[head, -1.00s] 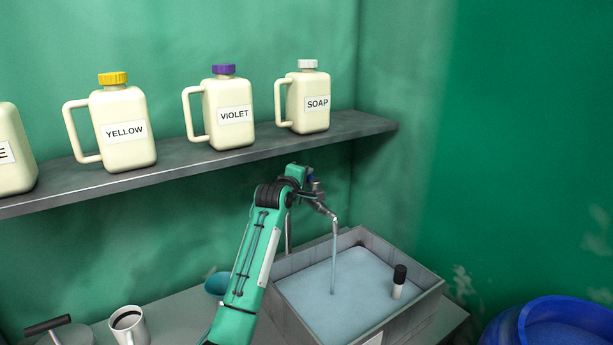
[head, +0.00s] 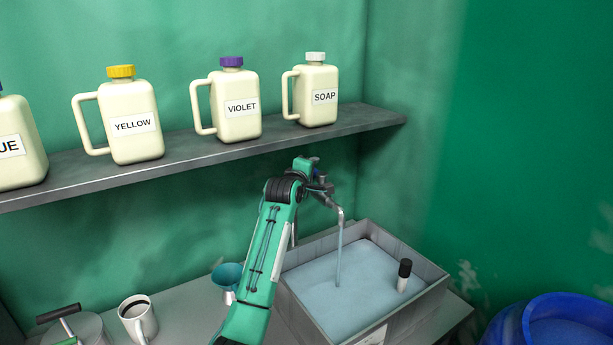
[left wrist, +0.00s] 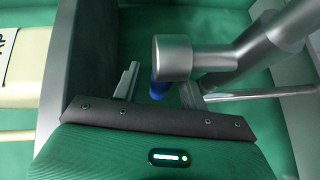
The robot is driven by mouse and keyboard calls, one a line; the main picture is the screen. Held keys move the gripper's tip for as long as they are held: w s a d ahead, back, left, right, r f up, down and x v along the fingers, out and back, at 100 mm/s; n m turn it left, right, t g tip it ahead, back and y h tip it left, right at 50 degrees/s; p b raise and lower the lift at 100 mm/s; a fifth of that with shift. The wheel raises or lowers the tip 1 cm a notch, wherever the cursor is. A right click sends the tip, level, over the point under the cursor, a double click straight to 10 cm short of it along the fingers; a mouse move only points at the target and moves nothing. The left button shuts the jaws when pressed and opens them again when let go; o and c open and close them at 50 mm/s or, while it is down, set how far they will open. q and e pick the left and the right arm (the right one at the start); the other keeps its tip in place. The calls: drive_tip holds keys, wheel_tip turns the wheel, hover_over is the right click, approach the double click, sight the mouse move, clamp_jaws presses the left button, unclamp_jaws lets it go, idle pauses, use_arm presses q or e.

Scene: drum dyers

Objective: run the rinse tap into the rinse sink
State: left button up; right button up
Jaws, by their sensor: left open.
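The grey metal rinse tap (head: 339,211) stands over the back of the rinse sink (head: 412,308). A thin stream of water (head: 338,262) falls from its spout into the sink, which holds pale bluish water. My left gripper (head: 318,177) is at the top of the tap, partly hidden by its own wrist. In the left wrist view the open fingers (left wrist: 158,90) stand either side of a small blue part (left wrist: 158,91), with the tap's grey round body (left wrist: 172,58) close in front. I cannot tell whether a finger touches the tap.
Labelled jugs, including YELLOW (head: 132,125), VIOLET (head: 238,110) and SOAP (head: 318,97), stand on a shelf (head: 190,158) above. A black-capped vial (head: 404,275) is in the sink. A mug (head: 137,318), a teal funnel (head: 227,275) and a blue barrel (head: 560,325) are nearby.

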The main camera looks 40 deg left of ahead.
use_arm(q)
drive_tip(key=b+v, duration=0.4)
drive_tip(key=v, duration=0.9)
drive_tip(key=shift+s+b, duration=0.3)
drive_tip(key=shift+b, duration=0.05)
drive_tip(key=shift+d, duration=0.1)
